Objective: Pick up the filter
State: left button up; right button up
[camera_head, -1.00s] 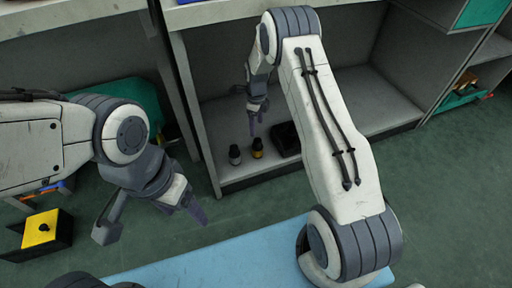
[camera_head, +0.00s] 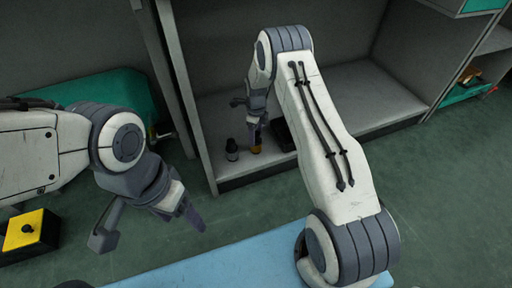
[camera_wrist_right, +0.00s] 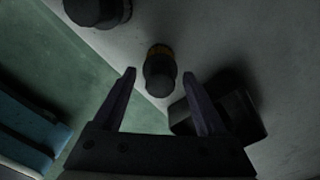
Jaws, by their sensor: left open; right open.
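A small black cylinder with a yellow band (camera_head: 255,149), which may be the filter, stands on the low shelf; it also shows in the right wrist view (camera_wrist_right: 159,72). My right gripper (camera_head: 246,118) is open just above it. In the right wrist view its two fingertips (camera_wrist_right: 160,76) lie either side of the cylinder in the picture; whether they touch it I cannot tell. A similar dark cylinder with a pale band (camera_head: 232,150) stands to its left. My left gripper (camera_head: 150,232) is open and empty above the floor.
A black box (camera_head: 284,135) sits close to the right of the yellow-banded cylinder. The shelf (camera_head: 365,90) is bare further right. A yellow-topped box with a black knob (camera_head: 28,232) is at lower left. A blue surface (camera_head: 225,268) is in front.

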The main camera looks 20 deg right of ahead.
grip_shut()
dwell(1.4)
